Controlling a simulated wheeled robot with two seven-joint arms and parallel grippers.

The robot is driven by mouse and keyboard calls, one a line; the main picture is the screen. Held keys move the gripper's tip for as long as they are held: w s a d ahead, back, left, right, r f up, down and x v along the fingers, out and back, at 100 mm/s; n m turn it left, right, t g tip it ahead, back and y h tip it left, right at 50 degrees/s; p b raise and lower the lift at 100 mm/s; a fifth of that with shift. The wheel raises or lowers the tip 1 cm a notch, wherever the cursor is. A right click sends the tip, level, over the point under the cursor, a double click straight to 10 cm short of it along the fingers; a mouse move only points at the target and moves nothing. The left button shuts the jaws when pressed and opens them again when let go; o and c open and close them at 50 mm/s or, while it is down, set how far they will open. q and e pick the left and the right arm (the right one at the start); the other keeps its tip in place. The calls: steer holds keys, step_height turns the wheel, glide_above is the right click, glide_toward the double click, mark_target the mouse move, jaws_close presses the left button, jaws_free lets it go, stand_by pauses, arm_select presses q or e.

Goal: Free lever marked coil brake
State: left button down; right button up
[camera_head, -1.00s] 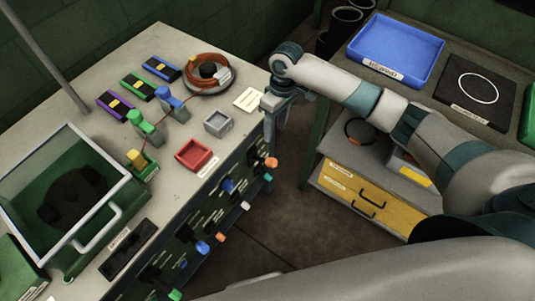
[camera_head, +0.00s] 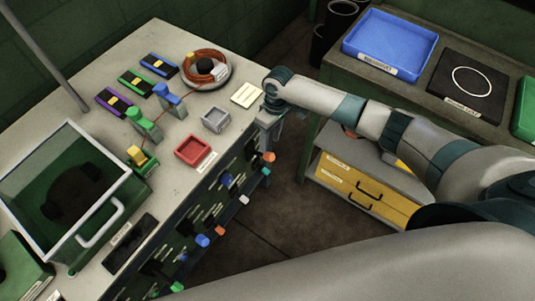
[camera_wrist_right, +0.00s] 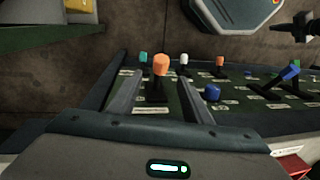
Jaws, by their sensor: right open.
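Coloured levers stick out of the bench's dark front panel. In the head view they include an orange one (camera_head: 268,157), a teal one (camera_head: 265,170), a blue one (camera_head: 227,180) and a white one (camera_head: 243,200). The lever labels are too small to read, so I cannot tell which is marked coil brake. My right gripper (camera_head: 265,122) is at the bench's right front corner, just above the orange lever. In the right wrist view the open gripper (camera_wrist_right: 160,88) has a finger on each side of the orange-capped lever (camera_wrist_right: 160,65), apart from it. My left gripper is not in view.
Other levers stand close by, including a white one (camera_wrist_right: 184,60) and a blue one (camera_wrist_right: 212,92). A red tray (camera_head: 207,160) and a grey tray (camera_head: 228,126) sit on the bench top. A yellow drawer unit (camera_head: 340,174) stands right, across open floor.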

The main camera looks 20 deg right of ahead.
mark_target(268, 153)
steer(key=f, duration=0.6)
steer(key=a+f+p, duration=0.1)
steer(key=f, duration=0.2)
steer(key=shift+s+f, duration=0.15)
steer(key=shift+s, duration=0.25)
jaws_close()
